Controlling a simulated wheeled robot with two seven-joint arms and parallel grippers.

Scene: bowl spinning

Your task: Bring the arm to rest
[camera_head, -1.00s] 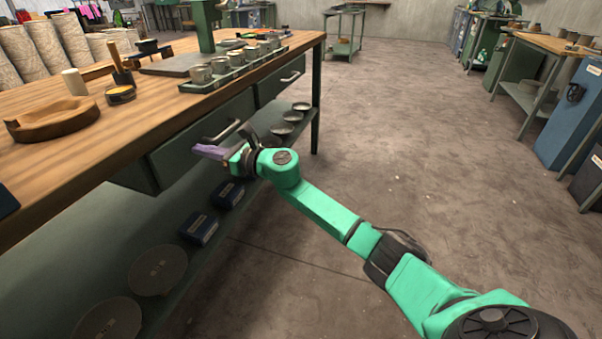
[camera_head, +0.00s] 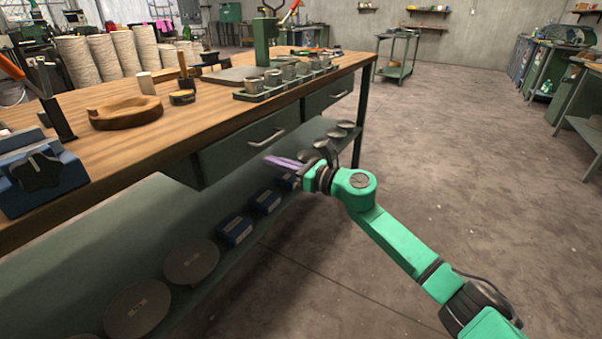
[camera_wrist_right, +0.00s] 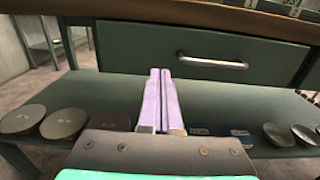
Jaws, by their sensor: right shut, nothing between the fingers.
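My right arm comes in from the lower right in the head view. Its right gripper (camera_head: 268,159) is in front of the workbench (camera_head: 225,118), below the tabletop edge and near the drawers. In the right wrist view, the two purple fingers of the right gripper (camera_wrist_right: 160,72) lie side by side, shut with nothing between them. They point at a green drawer (camera_wrist_right: 205,57) with a metal handle (camera_wrist_right: 213,62). It cannot be told whether the fingertips touch the bench front. My left gripper is not in view.
The lower shelf holds round discs (camera_head: 191,262), blue boxes (camera_head: 235,230) and small bowls (camera_head: 346,125). On the bench top are a wooden form (camera_head: 125,112), a tray of metal cups (camera_head: 290,78) and a blue vise (camera_head: 40,178). Open floor (camera_head: 450,150) lies to the right.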

